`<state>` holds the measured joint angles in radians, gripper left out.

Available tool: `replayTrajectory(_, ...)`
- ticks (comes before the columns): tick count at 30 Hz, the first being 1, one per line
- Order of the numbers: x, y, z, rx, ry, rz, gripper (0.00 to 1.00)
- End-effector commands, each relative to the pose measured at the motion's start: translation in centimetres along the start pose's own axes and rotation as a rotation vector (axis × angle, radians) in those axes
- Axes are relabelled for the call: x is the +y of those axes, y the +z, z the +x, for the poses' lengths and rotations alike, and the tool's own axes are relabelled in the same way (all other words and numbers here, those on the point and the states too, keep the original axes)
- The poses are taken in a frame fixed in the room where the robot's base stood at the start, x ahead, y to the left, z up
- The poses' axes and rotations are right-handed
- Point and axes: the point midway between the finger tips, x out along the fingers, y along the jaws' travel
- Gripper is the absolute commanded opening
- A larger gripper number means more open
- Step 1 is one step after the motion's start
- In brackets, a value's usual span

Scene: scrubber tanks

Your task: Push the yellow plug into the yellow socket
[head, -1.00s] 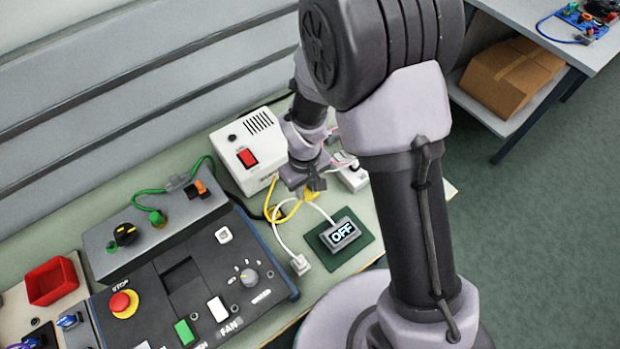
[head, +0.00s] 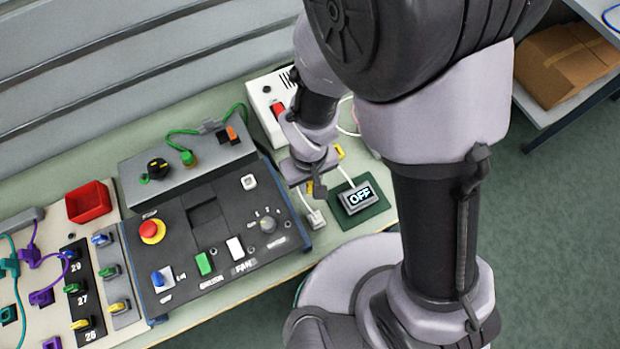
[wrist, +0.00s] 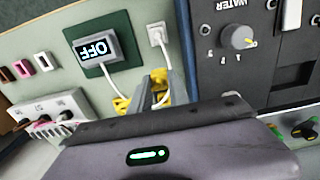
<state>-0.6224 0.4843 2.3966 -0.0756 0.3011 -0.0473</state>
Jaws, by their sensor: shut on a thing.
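My gripper (head: 316,190) is above the bench, between the dark control panel and the small OFF display. In the wrist view my gripper (wrist: 158,90) is shut on the yellow plug (wrist: 161,78), which is mostly hidden between the fingers.
The OFF display (head: 360,197) stands on a green mat, with a white plug (head: 315,219) on a white cable nearby. The control panel (head: 215,235) and grey box (head: 185,165) lie left. A white box (head: 268,105) with a red switch stands behind my wrist.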

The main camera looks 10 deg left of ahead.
Motion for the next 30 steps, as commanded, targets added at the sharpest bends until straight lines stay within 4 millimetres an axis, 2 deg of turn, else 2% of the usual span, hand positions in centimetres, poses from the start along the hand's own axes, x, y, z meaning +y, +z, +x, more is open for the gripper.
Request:
replayTrajectory(2,0.0,-0.2,0.1,0.001,0.000,0.000,0.00)
replayTrajectory(4,0.1,-1.3,0.1,0.000,0.000,0.001,0.00)
replayTrajectory(12,0.9,-7.3,0.2,0.000,0.000,0.001,0.00)
replayTrajectory(15,1.1,-8.8,0.2,0.000,0.000,0.000,0.00)
replayTrajectory(18,1.1,-9.3,0.2,0.000,0.000,-0.001,0.00)
replayTrajectory(30,1.1,-9.2,0.2,-0.001,0.000,0.000,0.00)
